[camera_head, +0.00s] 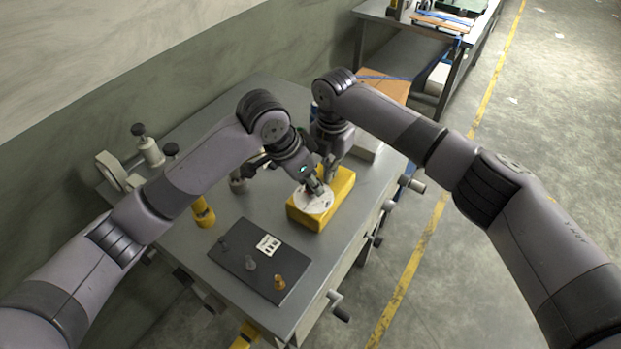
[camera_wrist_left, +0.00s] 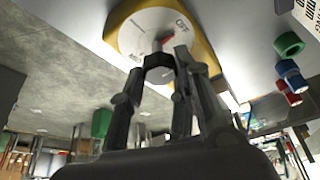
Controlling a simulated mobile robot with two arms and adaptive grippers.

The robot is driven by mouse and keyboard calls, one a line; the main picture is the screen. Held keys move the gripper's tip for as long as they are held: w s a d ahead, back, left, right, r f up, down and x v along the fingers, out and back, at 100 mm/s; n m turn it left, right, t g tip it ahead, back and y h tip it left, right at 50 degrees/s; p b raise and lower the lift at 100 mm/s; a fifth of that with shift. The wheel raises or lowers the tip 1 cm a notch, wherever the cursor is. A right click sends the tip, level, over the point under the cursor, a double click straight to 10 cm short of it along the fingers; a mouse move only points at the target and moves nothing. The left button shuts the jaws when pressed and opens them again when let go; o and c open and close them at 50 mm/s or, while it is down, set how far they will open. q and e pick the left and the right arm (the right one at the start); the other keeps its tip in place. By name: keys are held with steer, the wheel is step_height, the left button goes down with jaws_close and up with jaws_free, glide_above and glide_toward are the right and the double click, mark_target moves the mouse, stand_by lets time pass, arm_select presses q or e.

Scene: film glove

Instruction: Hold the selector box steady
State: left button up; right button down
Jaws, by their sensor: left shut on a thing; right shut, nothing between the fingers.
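The selector box (camera_head: 331,211) is yellow with a round white dial (camera_head: 312,202) on top and stands on the grey table. In the left wrist view the box (camera_wrist_left: 203,45) shows its dial (camera_wrist_left: 142,27) with the word OFF and a small red mark. My left gripper (camera_head: 317,188) is over the dial; in the left wrist view its fingers (camera_wrist_left: 160,62) are closed on the dark knob at the dial's centre, which they partly hide. My right gripper (camera_head: 329,170) is shut and empty, pointing down at the far end of the box. Whether it touches the box is hidden.
A yellow cylinder (camera_head: 203,213) stands left of the box. Green, blue and red rings (camera_wrist_left: 290,44) show in the left wrist view. Handles stick out along the table's right edge.

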arm_select(q)
steer(key=shift+s+d+f, duration=0.1)
steer(key=shift+s+f, duration=0.1)
steer(key=shift+s, duration=0.05)
arm_select(e)
steer(key=shift+d+f, duration=0.25)
steer(key=shift+f, duration=0.15)
arm_select(q)
steer(key=o, duration=0.7)
steer(key=shift+o, duration=1.4)
steer(key=shift+r, duration=0.1)
arm_select(e)
steer(key=shift+s, duration=0.1)
arm_select(q)
steer(key=shift+o, duration=0.8)
steer(key=shift+w, duration=0.1)
steer(key=shift+r, duration=0.1)
arm_select(e)
steer(key=shift+a, duration=0.1)
arm_select(q)
steer(key=v, duration=1.2)
arm_select(e)
steer(key=shift+r, duration=0.1)
